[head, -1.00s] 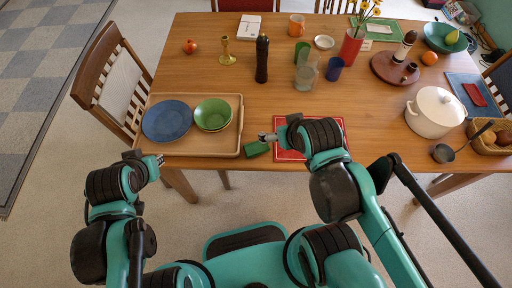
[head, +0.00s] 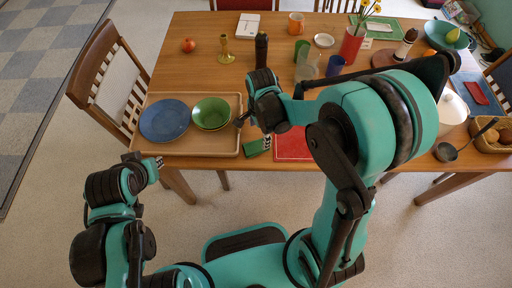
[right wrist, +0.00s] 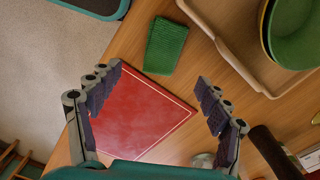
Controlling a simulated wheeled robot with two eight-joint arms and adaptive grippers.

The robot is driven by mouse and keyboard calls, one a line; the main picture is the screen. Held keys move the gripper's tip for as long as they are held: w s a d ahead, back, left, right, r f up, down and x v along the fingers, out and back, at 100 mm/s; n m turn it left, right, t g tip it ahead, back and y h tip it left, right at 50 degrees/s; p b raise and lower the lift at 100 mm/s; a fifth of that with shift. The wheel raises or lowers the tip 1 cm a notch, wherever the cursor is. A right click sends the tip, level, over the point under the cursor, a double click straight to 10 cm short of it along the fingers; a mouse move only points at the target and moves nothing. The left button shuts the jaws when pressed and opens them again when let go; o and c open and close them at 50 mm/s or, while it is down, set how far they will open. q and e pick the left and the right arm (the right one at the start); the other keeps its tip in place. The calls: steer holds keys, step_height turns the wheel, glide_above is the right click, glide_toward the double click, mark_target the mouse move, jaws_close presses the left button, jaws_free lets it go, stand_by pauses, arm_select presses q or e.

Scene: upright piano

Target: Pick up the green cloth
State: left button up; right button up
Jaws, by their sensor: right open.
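The green cloth (head: 256,147) is a small folded piece lying on the table's front edge, between the tray and the red placemat. In the right wrist view the cloth (right wrist: 166,46) lies flat and textured, beyond and between my open fingertips. My right gripper (right wrist: 158,80) is open and empty above the red placemat; in the head view it hangs over the table just above the cloth (head: 242,122), apart from it. My left gripper (head: 159,163) is off the table's front edge at the left; its jaws are too small to judge.
The wooden tray (head: 228,148) with a blue plate (head: 164,120) and green bowls (head: 211,113) is left of the cloth. The red placemat (head: 293,146) is to its right. A dark pepper mill (head: 261,50) stands behind my right gripper. A white pot (head: 452,106) is partly hidden by my right arm.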

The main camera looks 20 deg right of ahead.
mark_target(258, 145)
steer(key=shift+f+m, duration=0.4)
steer(key=shift+f, duration=0.5)
steer(key=f+b, duration=0.1)
steer(key=f, duration=0.1)
steer(key=f+b, duration=0.1)
steer(key=f, duration=0.1)
steer(key=f+b, duration=0.2)
steer(key=f, duration=0.1)
steer(key=shift+w, duration=0.25)
steer(key=shift+c, duration=0.9)
steer(key=c, duration=0.7)
